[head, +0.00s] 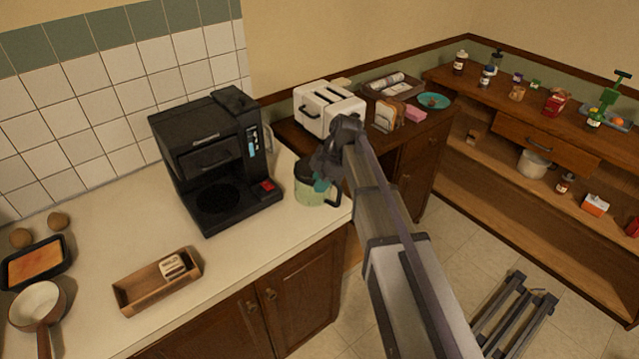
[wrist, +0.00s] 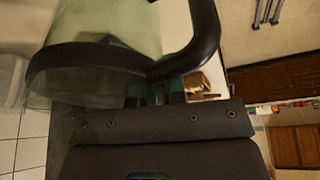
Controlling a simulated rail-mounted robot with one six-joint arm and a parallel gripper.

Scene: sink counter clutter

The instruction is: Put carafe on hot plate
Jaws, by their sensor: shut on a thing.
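The carafe (head: 314,191) is pale green glass with a dark lid and a dark handle, at the right end of the counter, right of the coffee maker. In the wrist view the carafe (wrist: 110,25) fills the upper left, with its dark band and handle close to the jaws. My gripper (head: 322,182) is shut on the carafe; the exact contact is partly hidden. I cannot tell whether the carafe touches the counter. The hot plate (head: 218,197) is the dark round disc on the base of the black coffee maker (head: 205,145), and it is bare.
A wooden tray (head: 130,296) holding a small item lies in front of the coffee maker. A pan (head: 38,303) and a baking dish (head: 62,258) are at far left. A white toaster (head: 328,108) stands behind the carafe. Counter between carafe and coffee maker is clear.

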